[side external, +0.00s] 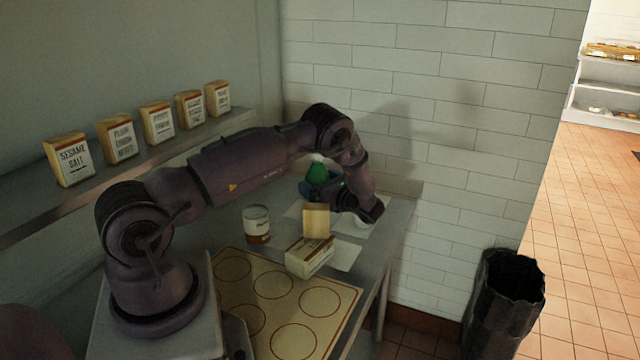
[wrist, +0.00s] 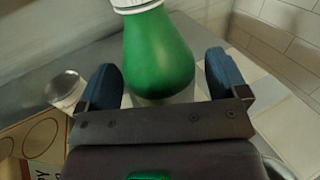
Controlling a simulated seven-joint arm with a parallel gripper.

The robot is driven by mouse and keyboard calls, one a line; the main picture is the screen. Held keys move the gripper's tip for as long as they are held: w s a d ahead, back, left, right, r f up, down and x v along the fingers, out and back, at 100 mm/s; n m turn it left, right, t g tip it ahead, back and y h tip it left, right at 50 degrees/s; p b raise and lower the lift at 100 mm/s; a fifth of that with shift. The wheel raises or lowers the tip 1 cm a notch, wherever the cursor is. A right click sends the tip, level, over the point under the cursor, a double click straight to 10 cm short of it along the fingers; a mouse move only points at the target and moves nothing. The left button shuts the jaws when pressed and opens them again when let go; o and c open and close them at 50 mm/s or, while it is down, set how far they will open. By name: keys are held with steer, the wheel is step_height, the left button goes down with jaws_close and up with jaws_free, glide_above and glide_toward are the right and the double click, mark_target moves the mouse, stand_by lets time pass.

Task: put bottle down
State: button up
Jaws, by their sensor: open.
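The green bottle (wrist: 160,55) with a white cap stands between the two blue fingers of my gripper (wrist: 164,82) in the wrist view. The fingers are open, one on each side of the bottle, with a narrow gap showing at each side. The bottle's base is partly hidden behind the gripper body. In the side view the green bottle (side external: 317,173) looks upright at the far end of the table, and my gripper (side external: 322,188) is around it, partly hidden by my arm.
A white can (side external: 257,226) stands left of the bottle. A box (side external: 309,258) and a tan block (side external: 316,221) are in front. A mat with circles (side external: 272,285) covers the near table. The wall shelf (side external: 130,172) holds several packets. A black bin (side external: 500,305) stands right.

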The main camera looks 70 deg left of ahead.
steer(key=shift+r, duration=0.2)
steer(key=v, duration=1.2)
steer(key=s+d+r+n+t+h, duration=0.25)
steer(key=d+r+n+h, duration=0.2)
steer(key=r, duration=0.45)
steer(key=s+d+r+n+t+h, duration=0.1)
steer(key=s+d+r+n+h, duration=0.3)
steer(key=r, duration=0.5)
steer(key=s+d+r+n+t+h, duration=0.2)
steer(key=s+d+r+t+h, duration=0.1)
steer(key=s+d, duration=0.4)
steer(key=s+d+r+n+t+h, duration=0.3)
steer(key=s+d+r+t+h, duration=0.1)
steer(key=s+d+t+h, duration=0.1)
steer(key=s+d+t, duration=0.1)
steer(key=s+d, duration=0.1)
steer(key=d, duration=0.1)
steer(key=shift+s+d, duration=0.3)
steer(key=shift+s, duration=0.1)
